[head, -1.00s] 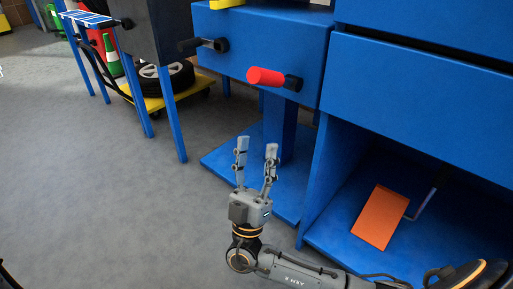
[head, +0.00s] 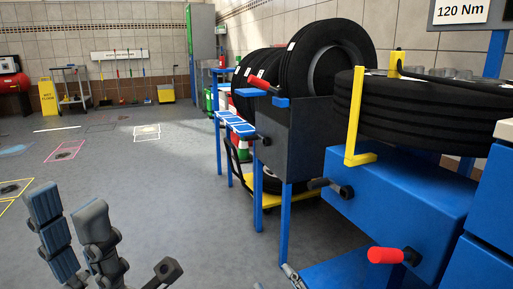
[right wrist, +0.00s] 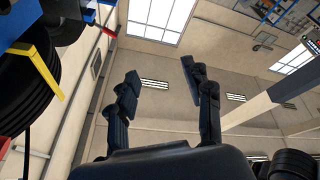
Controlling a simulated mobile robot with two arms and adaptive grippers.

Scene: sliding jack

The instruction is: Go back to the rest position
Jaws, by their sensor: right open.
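My left gripper (head: 68,205) stands upright at the lower left of the head view. Its two grey fingers are apart with nothing seen between them. Only grey tips of my right gripper (head: 291,277) show at the bottom edge of the head view. In the right wrist view the right gripper (right wrist: 158,70) is open and empty, its fingers spread toward the ceiling. The red handle (head: 385,255) sticks out of the blue machine (head: 410,210) at the lower right, apart from both grippers.
A tyre (head: 430,110) lies on the blue machine beside a yellow bracket (head: 354,115). More tyres (head: 325,60) stand behind the dark cabinet (head: 293,140). A dark block-ended part (head: 166,269) shows beside my left gripper; I cannot tell what it belongs to. The left floor is largely clear.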

